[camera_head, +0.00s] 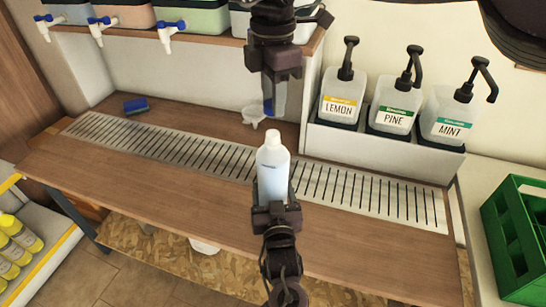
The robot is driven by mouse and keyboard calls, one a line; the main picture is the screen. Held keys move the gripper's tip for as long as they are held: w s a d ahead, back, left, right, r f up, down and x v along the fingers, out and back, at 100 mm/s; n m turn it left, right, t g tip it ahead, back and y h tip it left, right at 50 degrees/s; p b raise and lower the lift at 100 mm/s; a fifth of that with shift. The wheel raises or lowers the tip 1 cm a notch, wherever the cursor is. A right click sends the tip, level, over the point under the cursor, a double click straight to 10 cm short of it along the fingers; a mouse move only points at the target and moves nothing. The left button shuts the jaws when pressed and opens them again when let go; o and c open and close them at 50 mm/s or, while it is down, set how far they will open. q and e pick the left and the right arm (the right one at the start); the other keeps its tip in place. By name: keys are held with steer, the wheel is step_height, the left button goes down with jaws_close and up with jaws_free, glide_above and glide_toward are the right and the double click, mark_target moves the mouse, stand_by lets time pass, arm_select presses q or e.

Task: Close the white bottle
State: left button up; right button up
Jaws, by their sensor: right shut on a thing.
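The white bottle (273,165) stands upright above the slatted drain strip near the middle of the counter. The bottle's top is rounded and pale. Whether a cap is on it is too small to tell.
A small white object (254,116) lies on the counter behind the bottle. Lemon (340,98), pine (394,106) and mint (448,119) pump bottles stand in a rack at right. Drums with taps (168,35) sit on a shelf upper left. A blue sponge (135,106) lies far left.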

steer(key=shift+f, duration=1.7)
steer(key=shift+f, duration=0.1)
steer(key=shift+f, duration=0.75)
steer(key=shift+f, duration=0.6)
